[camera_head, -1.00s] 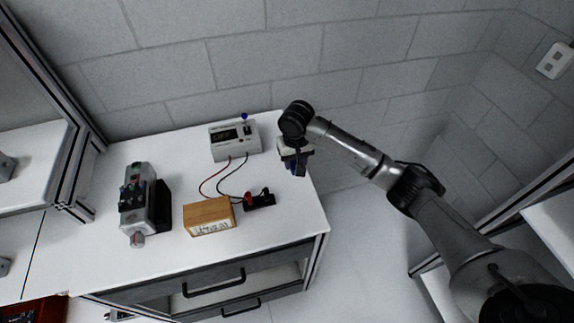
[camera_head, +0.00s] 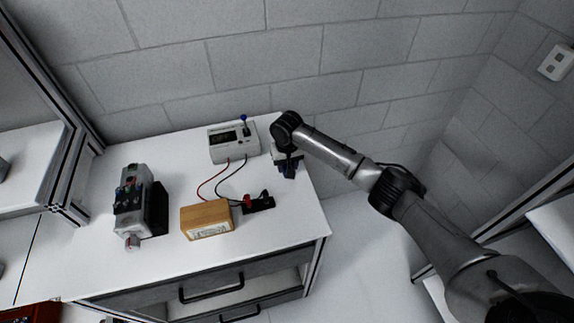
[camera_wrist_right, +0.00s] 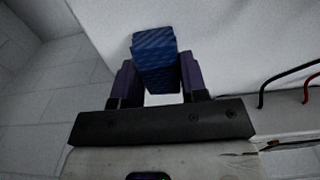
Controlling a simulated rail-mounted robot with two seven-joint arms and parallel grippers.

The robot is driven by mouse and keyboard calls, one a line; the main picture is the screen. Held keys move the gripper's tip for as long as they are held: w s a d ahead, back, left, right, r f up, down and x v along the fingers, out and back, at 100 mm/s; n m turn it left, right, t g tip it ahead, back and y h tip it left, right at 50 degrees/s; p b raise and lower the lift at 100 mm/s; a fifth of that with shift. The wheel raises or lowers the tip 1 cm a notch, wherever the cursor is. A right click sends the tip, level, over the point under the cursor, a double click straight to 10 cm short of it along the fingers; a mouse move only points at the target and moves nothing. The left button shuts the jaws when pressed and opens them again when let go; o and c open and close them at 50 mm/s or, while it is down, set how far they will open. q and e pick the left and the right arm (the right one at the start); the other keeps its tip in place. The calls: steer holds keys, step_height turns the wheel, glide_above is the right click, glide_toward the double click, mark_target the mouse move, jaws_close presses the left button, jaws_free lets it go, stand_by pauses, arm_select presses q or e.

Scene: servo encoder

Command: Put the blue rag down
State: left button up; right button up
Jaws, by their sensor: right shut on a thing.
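The blue rag (camera_wrist_right: 155,58) is between the two fingers of my right gripper (camera_wrist_right: 158,80) in the right wrist view, a folded blue block with a woven pattern. In the head view my right gripper (camera_head: 288,170) is over the right end of the white bench top (camera_head: 262,228), near its right edge. The rag is mostly hidden there by the gripper. I cannot tell whether the rag touches the bench top. My left gripper is not in view.
A white meter box (camera_head: 233,142) stands just left of my right gripper, with red and black leads. A black terminal block (camera_head: 260,204), a wooden box (camera_head: 207,219) and a grey servo unit (camera_head: 133,204) stand on the bench. The floor lies beyond the right edge.

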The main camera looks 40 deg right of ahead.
stand_by(0.3)
steer(key=o, duration=0.8)
steer(key=shift+f, duration=0.15)
step_height(320, 180, up, 12)
steer(key=shift+r+p, duration=0.15)
steer(key=shift+p, duration=0.8)
